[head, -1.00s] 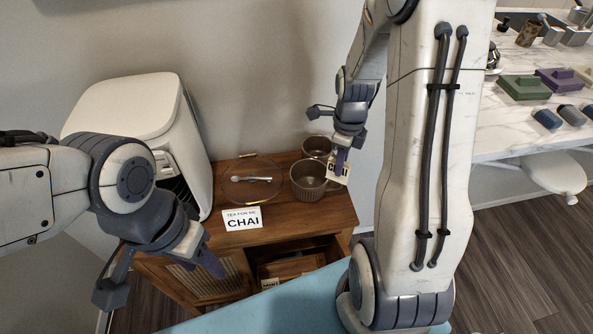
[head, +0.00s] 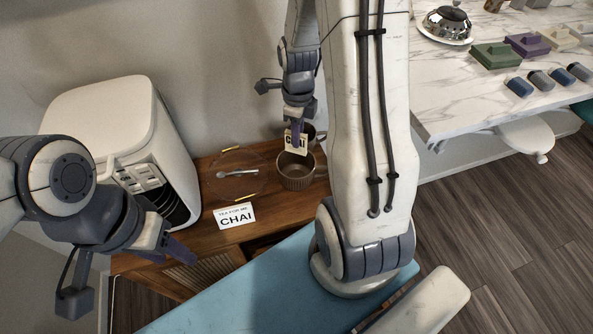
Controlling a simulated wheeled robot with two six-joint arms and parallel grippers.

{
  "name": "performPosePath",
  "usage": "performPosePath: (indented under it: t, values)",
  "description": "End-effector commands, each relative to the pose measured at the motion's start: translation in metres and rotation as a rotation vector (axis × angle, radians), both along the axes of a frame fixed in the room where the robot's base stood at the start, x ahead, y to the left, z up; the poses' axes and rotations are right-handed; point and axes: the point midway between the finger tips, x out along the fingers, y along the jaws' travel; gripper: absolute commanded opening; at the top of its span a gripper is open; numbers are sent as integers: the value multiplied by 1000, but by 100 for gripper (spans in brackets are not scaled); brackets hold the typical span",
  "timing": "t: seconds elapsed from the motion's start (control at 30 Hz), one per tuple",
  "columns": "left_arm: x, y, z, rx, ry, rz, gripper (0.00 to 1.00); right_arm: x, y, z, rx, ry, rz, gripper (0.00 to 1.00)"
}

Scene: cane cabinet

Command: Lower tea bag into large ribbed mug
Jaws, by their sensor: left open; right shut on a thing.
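The large ribbed mug (head: 296,177) stands upright on the wooden cabinet top, brown-grey, its rim open upward. My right gripper (head: 294,130) is shut on a tea bag tag (head: 297,143) lettered in black, partly hidden by the finger. The tag appears over the far part of the mug's rim; its height above the mug is hard to judge. No bag hanging below the tag can be made out. My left gripper (head: 170,252) is open and empty, in front of the cabinet at lower left.
A smaller mug (head: 309,133) stands behind the ribbed one. A round glass tray (head: 233,190) with a spoon (head: 238,173) lies to the left, behind a CHAI card (head: 235,216). A white appliance (head: 122,140) stands at the left. A marble counter (head: 450,105) is at the right.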

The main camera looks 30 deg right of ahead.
Motion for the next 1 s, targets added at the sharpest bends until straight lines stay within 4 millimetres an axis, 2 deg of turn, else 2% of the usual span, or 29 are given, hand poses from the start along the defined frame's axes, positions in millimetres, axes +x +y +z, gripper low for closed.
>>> performPosePath:
  t: [0.47,1.0]
  values:
    - [0,0,-2,0,0,0,50,1,2,-3,0,0,3,0]
    - [0,0,-21,0,0,0,50,1,2,-29,1,1,4,0]
